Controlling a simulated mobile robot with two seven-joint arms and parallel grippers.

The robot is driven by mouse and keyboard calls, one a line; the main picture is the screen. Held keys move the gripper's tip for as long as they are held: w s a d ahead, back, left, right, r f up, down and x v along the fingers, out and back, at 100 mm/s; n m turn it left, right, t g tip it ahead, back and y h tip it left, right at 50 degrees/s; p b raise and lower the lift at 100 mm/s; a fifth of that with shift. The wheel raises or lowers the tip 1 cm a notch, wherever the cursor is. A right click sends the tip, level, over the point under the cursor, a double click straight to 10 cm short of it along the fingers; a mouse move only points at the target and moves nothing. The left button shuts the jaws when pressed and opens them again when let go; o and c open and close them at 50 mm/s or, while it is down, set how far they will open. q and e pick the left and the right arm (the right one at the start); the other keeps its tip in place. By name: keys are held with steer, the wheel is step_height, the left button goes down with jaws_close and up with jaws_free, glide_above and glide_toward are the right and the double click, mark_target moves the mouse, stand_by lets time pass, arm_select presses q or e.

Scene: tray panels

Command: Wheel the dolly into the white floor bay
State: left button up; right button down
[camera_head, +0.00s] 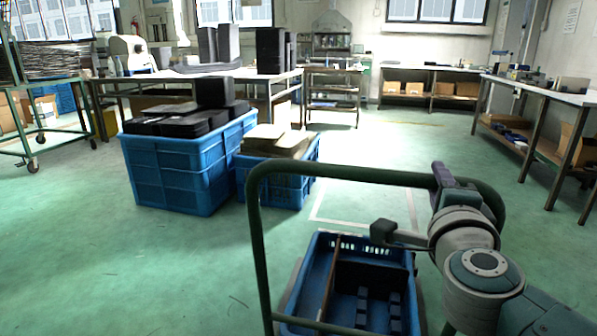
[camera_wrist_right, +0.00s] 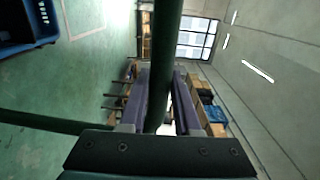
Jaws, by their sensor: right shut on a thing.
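The dolly has a dark green tubular push handle (camera_head: 257,245) and carries a blue crate (camera_head: 318,270) with a divider and dark parts inside. Its wheels are hidden. The white floor bay (camera_head: 360,207) is a painted outline on the green floor, just beyond the crate and seen through the handle frame. The crate appears on the near side of the bay. My right gripper (camera_head: 446,182) is at the upper right of the handle. In the right wrist view its purple fingers (camera_wrist_right: 165,98) are shut around the green tube. My left gripper is not in view.
Two blue crates, one with black parts (camera_head: 185,170) and one with brown boards (camera_head: 270,185), stand left of the bay. A workbench (camera_head: 545,95) runs along the right. A wheeled rack (camera_head: 45,120) stands far left. Floor beyond and right of the bay is clear.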

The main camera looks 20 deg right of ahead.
stand_by(0.4)
steer(key=b+x, duration=1.3)
steer(key=x, duration=0.3)
steer(key=shift+w+a, duration=0.1)
